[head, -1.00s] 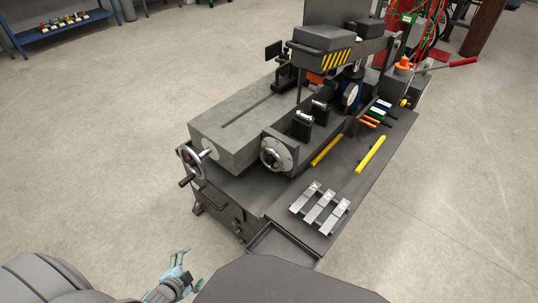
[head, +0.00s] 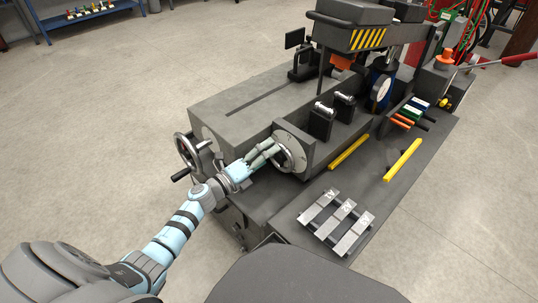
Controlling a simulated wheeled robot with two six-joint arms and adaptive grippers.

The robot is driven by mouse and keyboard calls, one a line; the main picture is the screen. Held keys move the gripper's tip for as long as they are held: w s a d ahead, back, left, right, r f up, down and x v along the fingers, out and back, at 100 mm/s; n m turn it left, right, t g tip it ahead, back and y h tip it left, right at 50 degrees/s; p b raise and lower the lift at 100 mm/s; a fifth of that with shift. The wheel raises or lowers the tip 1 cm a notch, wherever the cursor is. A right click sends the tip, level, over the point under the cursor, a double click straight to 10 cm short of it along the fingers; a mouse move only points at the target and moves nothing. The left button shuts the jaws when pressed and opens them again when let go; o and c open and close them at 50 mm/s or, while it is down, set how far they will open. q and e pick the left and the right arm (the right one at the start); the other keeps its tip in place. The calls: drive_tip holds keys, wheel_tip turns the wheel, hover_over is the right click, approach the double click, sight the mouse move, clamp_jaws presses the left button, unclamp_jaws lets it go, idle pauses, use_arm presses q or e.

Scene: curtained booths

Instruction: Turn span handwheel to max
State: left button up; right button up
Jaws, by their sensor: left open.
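A grey machine bears two round controls, and I cannot read which one is the span handwheel. One is a dark spoked handwheel (head: 181,147) with a crank handle at the machine's left end. The other is a pale round dial with a small wheel (head: 291,151) on the front side block. My left gripper (head: 269,152) is open, its fingers at the left edge of this small wheel. I cannot tell whether they touch it. The fingers partly cover the dial. My right gripper is not in view.
Three metal blocks (head: 338,220) lie on the front bench, with two yellow bars (head: 403,160) behind them. Black posts (head: 321,121) stand above the dial. An overhead beam with yellow-black stripes (head: 367,39) is behind. Open floor lies to the left.

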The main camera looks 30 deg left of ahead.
use_arm(q)
drive_tip(key=shift+w+d, duration=0.2)
drive_tip(key=shift+w, duration=0.4)
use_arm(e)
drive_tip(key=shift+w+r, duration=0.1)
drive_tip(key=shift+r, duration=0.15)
use_arm(q)
drive_tip(key=shift+s, duration=0.1)
drive_tip(key=c, duration=0.9)
drive_tip(key=shift+r+m, duration=0.15)
drive_tip(key=shift+m, duration=0.35)
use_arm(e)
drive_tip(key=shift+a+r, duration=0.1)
use_arm(q)
drive_tip(key=o, duration=0.9)
drive_tip(key=shift+d, duration=0.1)
